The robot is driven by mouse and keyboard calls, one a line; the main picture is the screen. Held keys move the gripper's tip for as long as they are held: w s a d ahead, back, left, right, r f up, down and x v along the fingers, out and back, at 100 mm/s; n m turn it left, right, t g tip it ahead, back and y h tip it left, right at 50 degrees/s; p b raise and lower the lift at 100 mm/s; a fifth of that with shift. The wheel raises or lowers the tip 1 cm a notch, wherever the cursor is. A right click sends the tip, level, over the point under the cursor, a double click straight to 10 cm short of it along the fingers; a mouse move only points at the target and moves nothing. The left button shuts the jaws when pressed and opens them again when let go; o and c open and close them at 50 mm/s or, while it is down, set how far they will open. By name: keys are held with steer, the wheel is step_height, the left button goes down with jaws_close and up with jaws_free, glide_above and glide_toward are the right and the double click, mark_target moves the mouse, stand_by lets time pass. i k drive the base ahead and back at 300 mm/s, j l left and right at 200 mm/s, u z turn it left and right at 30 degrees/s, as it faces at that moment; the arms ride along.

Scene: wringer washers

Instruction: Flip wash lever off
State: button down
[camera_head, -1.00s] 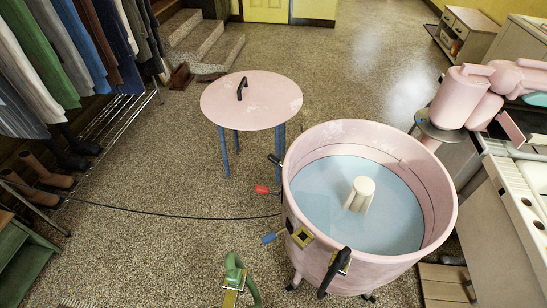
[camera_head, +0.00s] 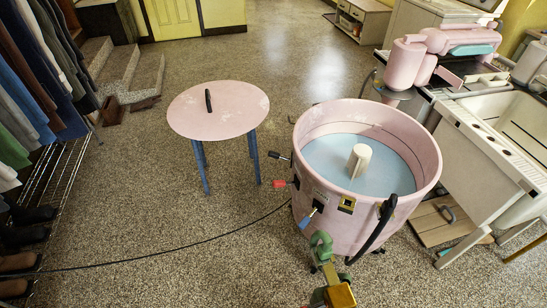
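The pink washer tub (camera_head: 425,172) stands right of centre, holding pale blue water and a white agitator (camera_head: 359,160). On its left side are a red-tipped lever (camera_head: 280,183), a blue-tipped lever (camera_head: 307,219) lower down, and a black-tipped handle (camera_head: 278,155) near the rim. I cannot tell by label which is the wash lever. The green end of my arm, seemingly my gripper (camera_head: 320,241), is at the bottom, just below the blue-tipped lever in the picture. Contact and finger opening cannot be made out.
A round pink lid (camera_head: 218,112) with a black handle rests on blue legs left of the tub. A black hose (camera_head: 393,208) runs down the tub's front right. A black cord (camera_head: 180,245) crosses the floor. The pink wringer (camera_head: 408,65) and sinks stand right. Floor at left is open.

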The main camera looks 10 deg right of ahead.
mark_target(272, 154)
steer(key=j+z, duration=0.3)
steer(key=j, duration=0.65)
steer(key=j+z, duration=0.25)
steer(key=j, duration=0.75)
steer(key=i+j+z, duration=0.1)
steer(key=j, duration=0.2)
steer(key=i+j+z, duration=0.25)
steer(key=j, duration=0.4)
steer(key=i+j+z, duration=0.1)
steer(key=i+j, duration=0.15)
steer(key=i+j+z, duration=0.15)
steer(key=j, duration=0.3)
steer(key=j+z, duration=0.1)
steer(key=j, duration=0.25)
steer(key=i+j+z, duration=0.15)
steer(key=j, duration=0.25)
steer(key=i+j+z, duration=0.15)
steer(key=i+j, duration=0.2)
steer(key=j, duration=0.1)
